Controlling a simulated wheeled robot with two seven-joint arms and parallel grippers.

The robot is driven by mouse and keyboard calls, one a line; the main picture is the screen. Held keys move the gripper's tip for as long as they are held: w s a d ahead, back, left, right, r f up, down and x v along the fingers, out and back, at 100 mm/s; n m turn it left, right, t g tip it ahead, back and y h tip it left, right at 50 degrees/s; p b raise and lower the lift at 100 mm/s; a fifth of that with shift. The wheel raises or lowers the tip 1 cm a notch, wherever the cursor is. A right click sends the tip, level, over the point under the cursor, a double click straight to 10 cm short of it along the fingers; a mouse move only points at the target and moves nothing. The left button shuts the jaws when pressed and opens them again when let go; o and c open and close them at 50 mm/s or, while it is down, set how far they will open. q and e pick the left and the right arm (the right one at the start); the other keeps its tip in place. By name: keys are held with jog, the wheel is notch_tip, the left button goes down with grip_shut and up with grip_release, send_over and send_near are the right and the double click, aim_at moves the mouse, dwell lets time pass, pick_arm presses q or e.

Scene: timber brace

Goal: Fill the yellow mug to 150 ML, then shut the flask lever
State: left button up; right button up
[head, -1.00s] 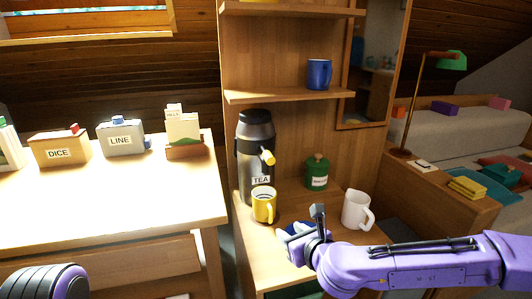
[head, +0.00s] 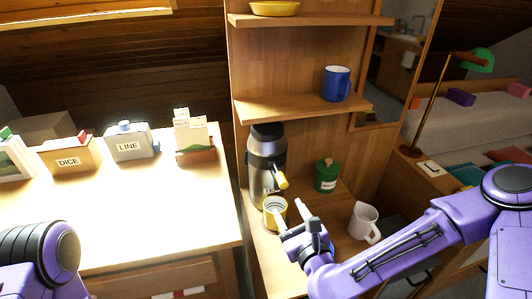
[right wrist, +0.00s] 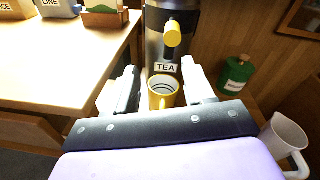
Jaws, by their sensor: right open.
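The yellow mug (head: 274,213) stands upright on the wooden shelf, in front of the flask (head: 262,158) and below its yellow lever (head: 281,181). In the right wrist view the mug (right wrist: 163,101) shows rings inside; I cannot tell its liquid level. The flask (right wrist: 169,50) bears a TEA label (right wrist: 166,67), and its lever (right wrist: 173,33) sticks out above the mug. My right gripper (head: 291,216) is open at the mug's front right. In the wrist view its fingers (right wrist: 163,84) are to either side of the mug, with contact unclear. My left gripper is out of view.
A blue mug (head: 336,83) is on the shelf above.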

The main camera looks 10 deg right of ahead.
aim_at(282, 181)
jog(key=shift+m+t+h, duration=0.5)
jog(key=shift+m, duration=0.3)
jog(key=w+b, duration=0.1)
jog(key=w, duration=0.2)
jog(key=w+r+b, duration=0.1)
jog(key=w, duration=0.2)
jog(key=w+d+b, duration=0.1)
jog(key=w, duration=0.2)
jog(key=shift+w+r, duration=0.15)
jog(key=shift+w, duration=0.25)
jog(key=shift+w+a, duration=0.1)
jog(key=shift+w, duration=0.2)
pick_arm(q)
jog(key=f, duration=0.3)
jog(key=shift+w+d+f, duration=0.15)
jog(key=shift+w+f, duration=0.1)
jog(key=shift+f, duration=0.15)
